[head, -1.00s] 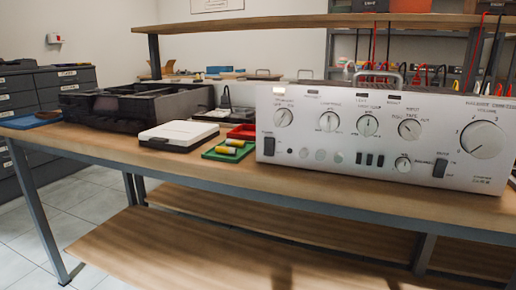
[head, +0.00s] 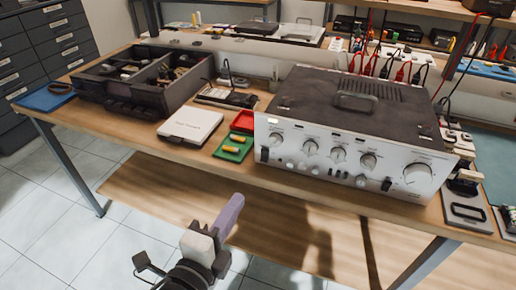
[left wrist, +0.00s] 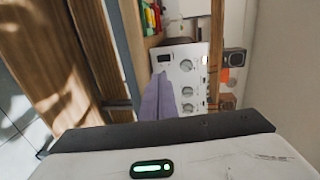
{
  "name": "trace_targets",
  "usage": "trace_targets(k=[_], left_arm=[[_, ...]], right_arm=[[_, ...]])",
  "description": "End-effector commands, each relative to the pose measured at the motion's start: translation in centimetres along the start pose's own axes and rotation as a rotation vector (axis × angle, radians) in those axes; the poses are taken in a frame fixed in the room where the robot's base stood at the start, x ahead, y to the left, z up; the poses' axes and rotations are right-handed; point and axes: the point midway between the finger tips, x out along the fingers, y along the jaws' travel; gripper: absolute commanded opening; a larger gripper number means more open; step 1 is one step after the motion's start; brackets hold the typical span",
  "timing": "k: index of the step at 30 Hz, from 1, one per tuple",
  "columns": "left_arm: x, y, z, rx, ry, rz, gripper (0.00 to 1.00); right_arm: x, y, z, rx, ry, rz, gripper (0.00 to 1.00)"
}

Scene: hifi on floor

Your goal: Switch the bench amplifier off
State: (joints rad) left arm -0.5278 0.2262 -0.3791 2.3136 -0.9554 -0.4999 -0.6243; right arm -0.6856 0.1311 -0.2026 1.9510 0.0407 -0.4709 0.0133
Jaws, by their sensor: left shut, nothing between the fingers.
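The bench amplifier (head: 300,137) stands on the wooden bench, with a silver front panel, a dark top and a large volume knob (head: 417,174) at right. A dark rocker switch (head: 265,154) sits at the panel's lower left, and another (head: 387,184) is near the volume knob. I cannot read the switch labels or tell their positions. My left gripper (head: 236,201), with lilac fingers, is shut and empty in front of the bench, below and left of the panel, apart from it. In the left wrist view the fingers (left wrist: 160,82) point toward the panel (left wrist: 198,62).
A lower shelf (head: 165,195) runs under the bench. Open floor lies at front left.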

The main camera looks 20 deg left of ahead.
Motion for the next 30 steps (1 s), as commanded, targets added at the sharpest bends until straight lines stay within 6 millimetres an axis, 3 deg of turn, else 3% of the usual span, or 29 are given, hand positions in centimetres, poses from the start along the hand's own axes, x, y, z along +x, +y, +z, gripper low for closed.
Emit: trace_targets(k=[14,20,30], left_arm=[[0.7,-0.1,0.0,0.01,0.001,-0.003,0.0],[3.7,-0.3,0.0,0.011,0.001,-0.007,0.0],[10.7,-0.3,0.0,0.009,0.0,-0.005,0.0]], right_arm=[[-0.1,0.0,0.0,0.0,0.0,0.001,0.6],[-0.5,0.1,-0.3,0.002,0.0,0.003,0.6],[-0.8,0.2,-0.6,0.005,0.002,0.005,0.6]])
